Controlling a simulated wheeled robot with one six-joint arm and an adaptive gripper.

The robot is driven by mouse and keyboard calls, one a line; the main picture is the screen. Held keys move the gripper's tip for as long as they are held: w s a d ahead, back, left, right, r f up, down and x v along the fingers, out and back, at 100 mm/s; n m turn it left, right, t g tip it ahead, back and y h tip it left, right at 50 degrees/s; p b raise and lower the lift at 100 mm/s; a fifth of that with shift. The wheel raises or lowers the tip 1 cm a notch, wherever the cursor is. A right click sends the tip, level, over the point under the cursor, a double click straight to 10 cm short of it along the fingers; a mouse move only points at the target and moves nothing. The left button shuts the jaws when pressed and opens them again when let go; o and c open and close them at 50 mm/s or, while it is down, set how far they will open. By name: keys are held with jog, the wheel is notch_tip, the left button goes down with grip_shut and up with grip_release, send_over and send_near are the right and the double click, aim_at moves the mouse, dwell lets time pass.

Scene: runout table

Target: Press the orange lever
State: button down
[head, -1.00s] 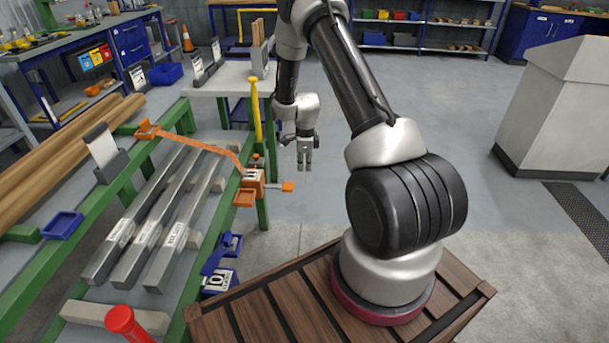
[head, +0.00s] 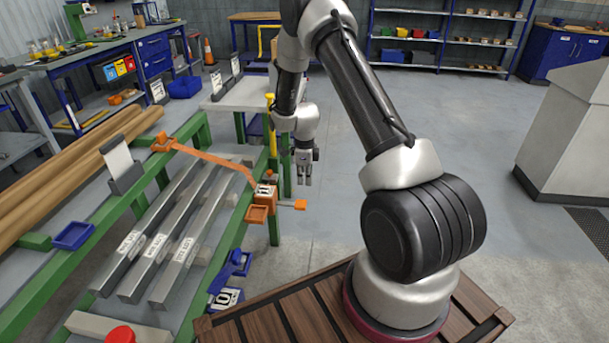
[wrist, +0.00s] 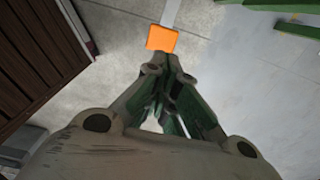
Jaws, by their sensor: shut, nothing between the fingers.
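The orange lever (head: 300,205) sticks out to the right from an orange block (head: 262,200) on the green table frame, which bears a number label. In the wrist view the lever's square orange end pad (wrist: 161,39) sits just beyond my fingertips, on a grey bar. My gripper (head: 304,181) is shut and empty. It hangs pointing down, and in the head view it shows just above the lever's end. In the wrist view its fingertips (wrist: 168,57) appear at the pad's lower edge; I cannot tell whether they touch it.
The green runout table (head: 60,278) carries several grey metal bars (head: 180,255) and brown round stock (head: 75,170). An orange arm (head: 208,155) spans the bars.

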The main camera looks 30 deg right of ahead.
notch_tip(320, 180, down, 9)
jog(key=shift+f, duration=0.1)
jog(key=shift+f, duration=0.1)
dwell(0.5)
jog(key=shift+s+d+f, duration=0.1)
jog(key=shift+d+f, duration=0.05)
jog(key=shift+f, duration=0.85)
jog(key=shift+s+d+f, duration=0.1)
jog(key=shift+f, duration=0.85)
jog(key=shift+a+f, duration=0.15)
jog(key=shift+f, duration=0.65)
jog(key=shift+a+f, duration=0.1)
jog(key=shift+f, duration=0.75)
notch_tip(320, 180, up, 12)
send_over(305, 203)
jog(key=s+d, duration=0.5)
jog(key=d, duration=0.2)
jog(key=shift+w+a, duration=0.2)
jog(key=shift+w, duration=0.05)
